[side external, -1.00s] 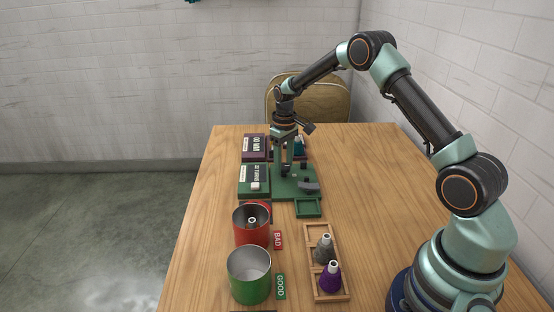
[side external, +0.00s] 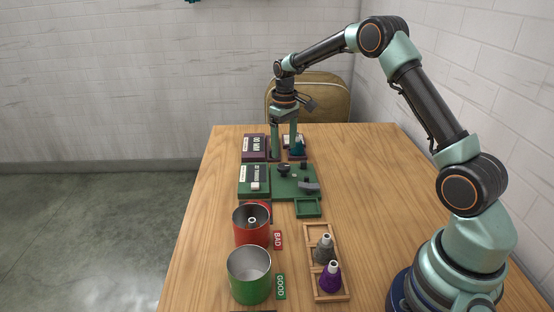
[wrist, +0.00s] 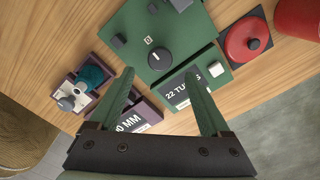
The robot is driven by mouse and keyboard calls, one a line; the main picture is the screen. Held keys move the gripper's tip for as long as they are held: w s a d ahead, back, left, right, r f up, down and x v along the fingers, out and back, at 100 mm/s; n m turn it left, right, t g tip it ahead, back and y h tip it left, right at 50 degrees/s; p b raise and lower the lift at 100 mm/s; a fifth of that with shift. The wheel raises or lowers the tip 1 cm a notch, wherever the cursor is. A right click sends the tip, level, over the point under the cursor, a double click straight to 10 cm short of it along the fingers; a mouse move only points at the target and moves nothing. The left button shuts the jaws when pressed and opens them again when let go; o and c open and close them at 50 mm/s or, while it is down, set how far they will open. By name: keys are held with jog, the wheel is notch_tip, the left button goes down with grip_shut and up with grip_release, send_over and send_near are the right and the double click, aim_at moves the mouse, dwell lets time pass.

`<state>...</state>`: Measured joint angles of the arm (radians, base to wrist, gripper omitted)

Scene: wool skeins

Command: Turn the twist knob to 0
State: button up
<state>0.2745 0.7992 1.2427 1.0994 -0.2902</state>
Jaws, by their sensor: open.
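The twist knob (wrist: 159,57) is a round black knob with a pale mark on top, on the green board (wrist: 185,30). A small white label reading 0 (wrist: 148,40) lies beside it, and the knob's mark appears to face roughly that way. In the side external view the dark knob (side external: 284,170) is uncovered. My gripper (side external: 285,155) is open and empty, above and behind the knob, with its fingers apart. In the wrist view my gripper (wrist: 159,75) has its fingertips on either side, short of the knob and not touching it.
A teal skein (wrist: 90,77) sits nearby. Red (side external: 250,232) and green (side external: 249,283) cans and a wooden tray (side external: 312,240) stand nearer.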

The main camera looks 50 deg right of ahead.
aim_at(284, 166)
notch_tip(284, 166, up, 6)
jog(key=shift+f, duration=0.1)
dwell(0.4)
jog(key=s+a+r+t, duration=0.3)
jog(key=s+a+r, duration=0.55)
jog(key=r, duration=0.25)
jog(key=s+a+t, duration=0.1)
jog(key=s+a, duration=0.1)
jog(key=s, duration=0.4)
jog(key=s+a+f+t, duration=0.1)
jog(key=s+a, duration=0.2)
jog(key=s, duration=0.4)
jog(key=shift+a+f+t, duration=0.25)
jog(key=shift+a+t, duration=0.05)
jog(key=shift+s, duration=0.1)
